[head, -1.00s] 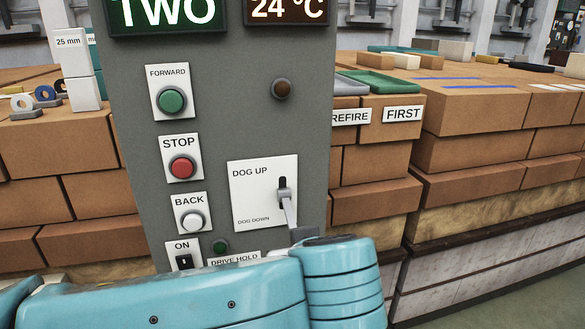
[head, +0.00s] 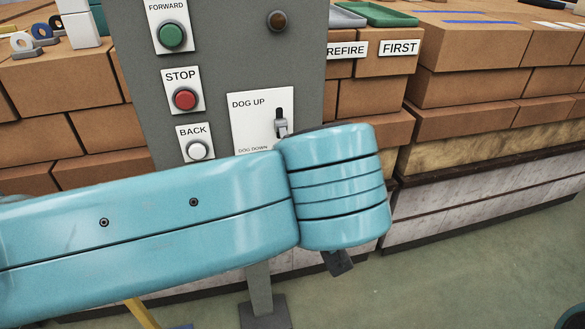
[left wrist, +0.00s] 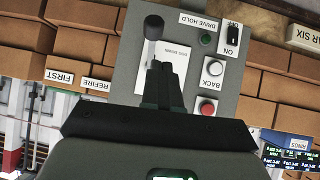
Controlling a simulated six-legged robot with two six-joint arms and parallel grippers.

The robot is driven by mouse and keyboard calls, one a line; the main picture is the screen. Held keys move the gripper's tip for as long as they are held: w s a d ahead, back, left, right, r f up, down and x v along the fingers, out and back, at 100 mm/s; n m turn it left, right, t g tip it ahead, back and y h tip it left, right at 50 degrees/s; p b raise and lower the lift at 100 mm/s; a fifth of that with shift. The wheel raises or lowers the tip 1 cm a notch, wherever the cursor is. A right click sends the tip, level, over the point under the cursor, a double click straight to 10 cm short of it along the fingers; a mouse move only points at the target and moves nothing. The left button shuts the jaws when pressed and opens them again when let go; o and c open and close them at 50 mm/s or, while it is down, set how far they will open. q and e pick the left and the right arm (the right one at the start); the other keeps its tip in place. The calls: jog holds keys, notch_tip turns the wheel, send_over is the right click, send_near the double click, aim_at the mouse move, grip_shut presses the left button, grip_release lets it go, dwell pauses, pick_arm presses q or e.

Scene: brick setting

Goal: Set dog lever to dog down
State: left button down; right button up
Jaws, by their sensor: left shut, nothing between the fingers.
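The dog lever (head: 281,128) sits in a slot on a white plate (head: 249,121) marked DOG UP above and DOG DOWN below. In the head view its lower part is hidden behind my left arm. The left wrist view is turned about upside down. There the lever shows a dark rounded knob (left wrist: 153,27) on a pale stem, with the knob towards the DRIVE HOLD label side. My left gripper (left wrist: 157,67) is shut and empty, its tips close to the lever stem. I cannot tell whether they touch it. My right gripper is out of view.
The grey panel (head: 225,60) also carries a green FORWARD button (head: 171,36), a red STOP button (head: 185,99) and a white BACK button (head: 197,149). Stacked bricks (head: 455,90) stand on both sides. Open floor (head: 470,265) lies at lower right.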

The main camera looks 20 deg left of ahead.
pick_arm(q)
jog(key=p+v, duration=0.1)
jog(key=v, duration=0.4)
jog(key=shift+s+d, duration=0.2)
jog(key=shift+s, duration=0.05)
jog(key=shift+s, duration=0.1)
jog(key=shift+f, duration=0.1)
